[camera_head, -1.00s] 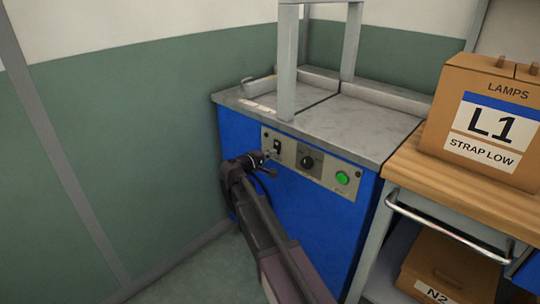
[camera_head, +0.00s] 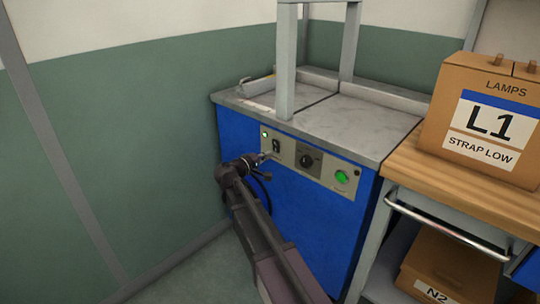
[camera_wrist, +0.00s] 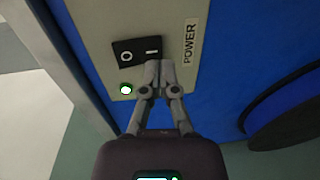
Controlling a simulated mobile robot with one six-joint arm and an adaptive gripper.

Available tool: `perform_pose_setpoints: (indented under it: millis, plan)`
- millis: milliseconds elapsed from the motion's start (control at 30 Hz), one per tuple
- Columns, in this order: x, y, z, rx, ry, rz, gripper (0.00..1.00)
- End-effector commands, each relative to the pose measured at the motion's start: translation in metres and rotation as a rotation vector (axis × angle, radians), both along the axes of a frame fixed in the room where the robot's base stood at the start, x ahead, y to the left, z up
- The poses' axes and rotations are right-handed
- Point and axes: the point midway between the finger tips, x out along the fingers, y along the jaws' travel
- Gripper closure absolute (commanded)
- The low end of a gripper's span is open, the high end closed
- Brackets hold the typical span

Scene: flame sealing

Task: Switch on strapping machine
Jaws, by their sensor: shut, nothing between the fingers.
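The blue strapping machine (camera_head: 290,210) stands against the green wall with a grey metal top. Its control panel (camera_head: 325,168) carries a black rocker power switch (camera_head: 277,146), a black knob (camera_head: 306,161) and a green button (camera_head: 342,177). A small green lamp (camera_head: 264,135) beside the switch is lit. In the wrist view the switch (camera_wrist: 128,53) shows O and I marks beside a POWER label (camera_wrist: 190,42), and the lamp (camera_wrist: 126,89) glows. My gripper (camera_wrist: 160,68) is shut and empty, its tips at the I end of the switch; contact cannot be told.
A wooden bench (camera_head: 470,195) to the right holds a cardboard box (camera_head: 440,120) marked L1, LAMPS, STRAP LOW. A box marked N2 (camera_head: 450,262) sits below. A grey metal arch (camera_head: 288,60) rises from the machine top. Floor is clear at lower left.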

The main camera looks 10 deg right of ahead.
Motion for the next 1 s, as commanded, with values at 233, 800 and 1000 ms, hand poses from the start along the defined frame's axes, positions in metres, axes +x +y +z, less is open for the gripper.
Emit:
perform_pose_setpoints:
  millis: [233, 800, 1000]
  plan:
    - [-0.02, 0.03, -0.006, 0.0, 0.0, 0.0, 1.0]
    - [-0.062, 0.09, -0.014, -0.001, 0.0, -0.002, 1.0]
    - [-0.065, 0.094, -0.014, 0.0, -0.001, -0.003, 1.0]
